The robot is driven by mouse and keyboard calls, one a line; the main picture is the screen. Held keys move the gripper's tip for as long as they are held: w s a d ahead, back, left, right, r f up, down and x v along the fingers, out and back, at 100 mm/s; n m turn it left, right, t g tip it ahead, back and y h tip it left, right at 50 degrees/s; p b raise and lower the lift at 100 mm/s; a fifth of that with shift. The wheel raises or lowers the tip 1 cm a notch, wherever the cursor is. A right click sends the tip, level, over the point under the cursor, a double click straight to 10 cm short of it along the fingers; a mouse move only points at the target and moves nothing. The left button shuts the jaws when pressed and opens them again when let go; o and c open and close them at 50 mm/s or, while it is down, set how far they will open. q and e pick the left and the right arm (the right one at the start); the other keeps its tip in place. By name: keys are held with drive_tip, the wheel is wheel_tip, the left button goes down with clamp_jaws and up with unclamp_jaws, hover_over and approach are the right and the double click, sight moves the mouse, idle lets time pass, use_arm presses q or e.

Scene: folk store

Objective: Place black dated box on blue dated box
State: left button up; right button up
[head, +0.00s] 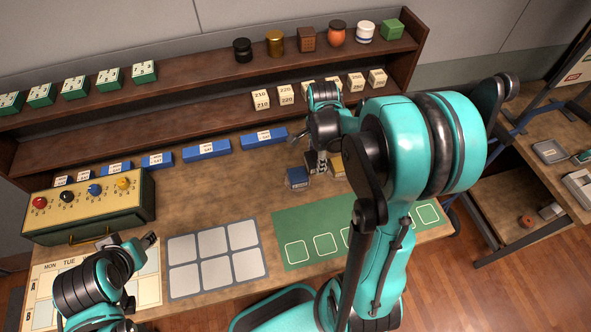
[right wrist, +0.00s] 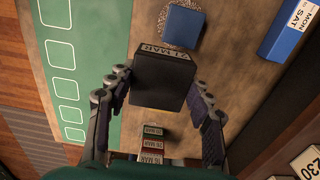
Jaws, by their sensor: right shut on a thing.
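The black dated box (right wrist: 162,80), with a white date label along one edge, is between the fingers of my right gripper (right wrist: 160,100) in the right wrist view. The gripper is shut on it. In the head view my right gripper (head: 318,158) hangs over the table, and the black box is hard to make out there. The blue dated box (head: 298,178) sits on the table just left of and below that gripper. In the right wrist view the blue box (right wrist: 184,26) lies beyond the black box, apart from it. My left gripper (head: 138,245) is at lower left, away from both boxes.
Small dated boxes (right wrist: 152,132) with green and red tops stand near the right gripper. Long blue day boxes (head: 207,151) line the back. A green mat (head: 300,225), a grey tray (head: 217,258) and a knobbed cream box (head: 85,205) occupy the table; bare wood lies between.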

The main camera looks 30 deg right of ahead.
hover_over(298, 174)
wheel_tip(298, 174, down, 3)
drive_tip(key=shift+f+b, duration=0.1)
drive_tip(key=shift+b, duration=0.3)
wheel_tip(298, 174, down, 4)
drive_tip(key=shift+a+r+b, duration=0.1)
drive_tip(key=shift+b, duration=0.5)
drive_tip(key=shift+s+f, duration=0.1)
drive_tip(key=shift+f, duration=0.1)
drive_tip(key=shift+f, duration=0.15)
drive_tip(key=o, duration=1.2)
